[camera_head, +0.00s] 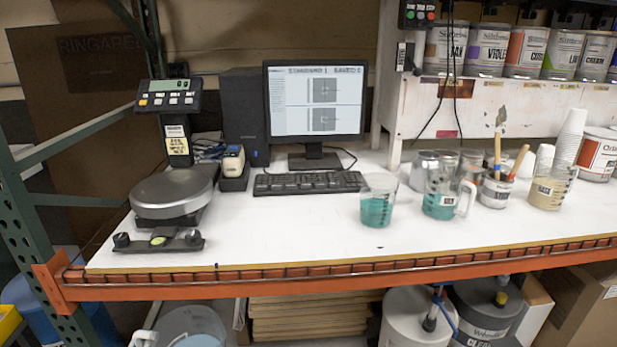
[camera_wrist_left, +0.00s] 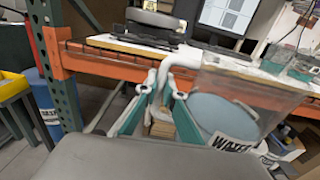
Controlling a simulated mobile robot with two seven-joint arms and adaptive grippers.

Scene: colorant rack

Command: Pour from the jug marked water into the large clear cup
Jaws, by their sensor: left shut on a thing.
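The jug marked water (camera_wrist_left: 232,90) is a clear jug with pale blue liquid and a WATER label, close up in the left wrist view. My left gripper (camera_wrist_left: 163,98) is shut on its handle (camera_wrist_left: 166,68). In the head view the jug (camera_head: 192,328) shows at the bottom edge, in front of and below the bench edge, partly cut off; it looks roughly upright. A clear cup (camera_head: 378,203) with teal liquid, apparently the large clear cup, stands on the bench right of the keyboard, well away from the jug. My right gripper is in neither view.
A handled clear jug (camera_head: 441,194) with teal liquid stands beside the cup. A can with brushes (camera_head: 495,192) and a beige-filled cup (camera_head: 547,192) are further right. A scale (camera_head: 172,192) is at left. The orange beam (camera_head: 330,287) edges the bench (camera_head: 300,230); its front middle is clear.

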